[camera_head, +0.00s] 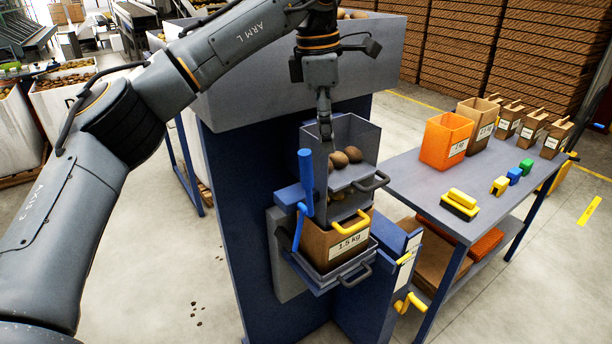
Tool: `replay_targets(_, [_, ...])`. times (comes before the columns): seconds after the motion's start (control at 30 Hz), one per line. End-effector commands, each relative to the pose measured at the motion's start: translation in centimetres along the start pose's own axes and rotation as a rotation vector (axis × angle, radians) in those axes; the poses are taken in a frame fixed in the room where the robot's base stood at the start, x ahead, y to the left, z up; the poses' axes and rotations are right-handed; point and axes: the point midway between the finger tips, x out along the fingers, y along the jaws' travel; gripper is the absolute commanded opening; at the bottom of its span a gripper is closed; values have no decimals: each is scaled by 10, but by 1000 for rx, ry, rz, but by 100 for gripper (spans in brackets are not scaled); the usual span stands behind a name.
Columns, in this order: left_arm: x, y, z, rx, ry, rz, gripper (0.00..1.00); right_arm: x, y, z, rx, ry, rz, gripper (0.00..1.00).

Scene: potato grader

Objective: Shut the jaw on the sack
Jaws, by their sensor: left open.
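The brown paper sack (330,245), labelled 1.5 kg, stands upright on a grey tray under the grader's chute, with potatoes showing at its mouth. A yellow bar (350,224) lies at the sack's top edge; I cannot tell whether this jaw grips it. A blue lever (306,182) stands upright at the sack's left. My left gripper (325,130) points down at the back of the grey metal pan (358,130), above and behind the sack, apart from it. Its fingertips are small and partly against the pan wall. My right gripper is out of view.
Several potatoes (345,157) lie in the pan. A grey table (410,180) at the right holds an orange bin (445,142), brown sacks, a yellow brush (460,204) and small coloured blocks. Yellow handles (408,303) stick out at the grader's lower right.

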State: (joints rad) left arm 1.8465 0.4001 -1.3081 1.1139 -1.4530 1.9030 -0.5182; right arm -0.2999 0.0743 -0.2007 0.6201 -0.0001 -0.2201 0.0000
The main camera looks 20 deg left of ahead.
Motion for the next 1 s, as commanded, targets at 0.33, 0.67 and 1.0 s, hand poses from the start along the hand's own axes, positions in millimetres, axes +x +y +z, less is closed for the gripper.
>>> replay_targets(0.33, [-15, 6, -37, -47, 119, 36, 47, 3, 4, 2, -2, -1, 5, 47])
replay_targets(0.67, [50, 7, -45, -46, 118, 35, 47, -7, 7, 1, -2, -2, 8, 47])
replay_targets(1.0, [98, 10, -49, -46, 116, 39, 47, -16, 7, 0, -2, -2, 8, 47])
